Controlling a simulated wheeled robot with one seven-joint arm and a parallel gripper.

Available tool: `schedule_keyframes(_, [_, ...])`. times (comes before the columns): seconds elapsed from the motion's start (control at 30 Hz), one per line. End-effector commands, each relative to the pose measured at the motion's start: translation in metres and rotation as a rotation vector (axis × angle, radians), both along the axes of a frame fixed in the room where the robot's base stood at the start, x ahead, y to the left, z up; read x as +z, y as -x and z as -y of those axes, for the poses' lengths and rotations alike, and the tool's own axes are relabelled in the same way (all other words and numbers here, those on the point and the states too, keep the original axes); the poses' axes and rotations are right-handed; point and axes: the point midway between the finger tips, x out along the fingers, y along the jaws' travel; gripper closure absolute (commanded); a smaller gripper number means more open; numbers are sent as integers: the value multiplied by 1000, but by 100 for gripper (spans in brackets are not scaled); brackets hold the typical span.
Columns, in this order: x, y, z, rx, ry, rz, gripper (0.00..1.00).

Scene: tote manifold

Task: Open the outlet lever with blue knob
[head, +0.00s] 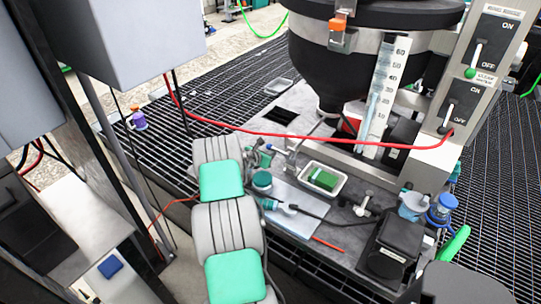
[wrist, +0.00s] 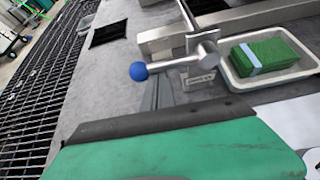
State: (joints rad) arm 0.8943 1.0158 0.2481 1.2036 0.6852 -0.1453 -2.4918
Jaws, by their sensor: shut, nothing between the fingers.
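The outlet lever (wrist: 185,63) shows in the wrist view as a silver bar. It runs left from a round metal pivot on a pipe fitting and ends in a blue knob (wrist: 138,71). My gripper (wrist: 158,82) shows as narrow grey fingers beyond the green cover of my arm. It is shut and empty, just below and right of the knob in the picture; I cannot tell whether it touches the lever. In the head view the lever's fitting (head: 291,155) stands right of my arm's end, and my arm hides part of that area.
A white tray (head: 323,181) with a green pad lies right of the lever. A metal frame stands behind the lever, below a large dark vessel (head: 350,80). A red hose (head: 300,137) crosses above the bench.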

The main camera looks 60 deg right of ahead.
Motion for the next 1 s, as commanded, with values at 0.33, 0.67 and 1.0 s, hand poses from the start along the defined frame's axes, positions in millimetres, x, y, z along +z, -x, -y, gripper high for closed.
schedule_keyframes(0.33, [4, 0, 0, 0, 9, 49, 100])
schedule_keyframes(0.67, [12, 1, 1, -2, 28, 154, 100])
schedule_keyframes(1.0, [30, 6, 0, -3, 73, 438, 100])
